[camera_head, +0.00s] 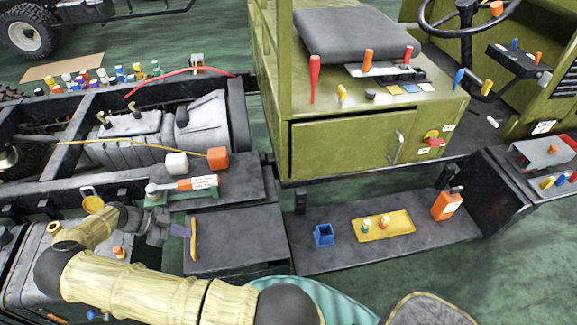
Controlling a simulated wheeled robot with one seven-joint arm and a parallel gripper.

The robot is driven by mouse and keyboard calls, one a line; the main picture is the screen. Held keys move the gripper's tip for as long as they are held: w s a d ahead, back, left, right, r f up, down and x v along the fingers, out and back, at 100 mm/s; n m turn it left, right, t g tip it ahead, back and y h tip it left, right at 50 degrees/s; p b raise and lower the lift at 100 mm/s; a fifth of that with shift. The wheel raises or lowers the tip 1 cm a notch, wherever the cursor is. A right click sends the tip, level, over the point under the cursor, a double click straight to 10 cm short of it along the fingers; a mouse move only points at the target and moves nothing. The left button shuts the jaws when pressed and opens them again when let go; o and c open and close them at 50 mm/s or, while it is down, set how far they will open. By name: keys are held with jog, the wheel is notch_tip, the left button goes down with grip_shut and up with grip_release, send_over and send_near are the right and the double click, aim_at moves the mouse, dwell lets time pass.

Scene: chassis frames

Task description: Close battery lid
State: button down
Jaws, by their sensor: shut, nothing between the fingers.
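A dark flat-topped box sits low on the chassis in the middle of the head view. Its dark top panel (238,238), which looks like the battery lid, appears to lie flat; I cannot tell if it is fully seated. A yellow bar-shaped handle (194,239) is at the panel's left edge. My gripper (187,231) is shut and empty, its purple fingers just left of the handle. From this view I cannot tell whether the fingers touch it. My wrist and forearm come in from the lower left and hide part of the chassis.
A green tray (180,199) with an orange-and-white tool (196,183) lies just behind the panel. To the right, a dark step (345,255) holds a blue cup (324,235), a yellow tray (371,229) and an orange bottle (447,204). The olive cab (340,145) rises behind.

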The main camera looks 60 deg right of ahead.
jog(key=shift+f+b, duration=0.45)
jog(key=shift+f, duration=0.25)
jog(key=shift+a+f, duration=0.2)
jog(key=shift+w+r, duration=0.15)
jog(key=shift+r, duration=0.4)
jog(key=r, duration=0.2)
jog(key=r+p, duration=0.1)
jog(key=shift+w+a, duration=0.2)
jog(key=shift+w, duration=0.05)
jog(key=b+v, duration=0.2)
jog(key=v, duration=0.8)
jog(key=shift+w+a+b, duration=0.2)
jog(key=shift+w+b, duration=0.05)
jog(key=shift+b, duration=0.05)
jog(key=shift+f, duration=0.1)
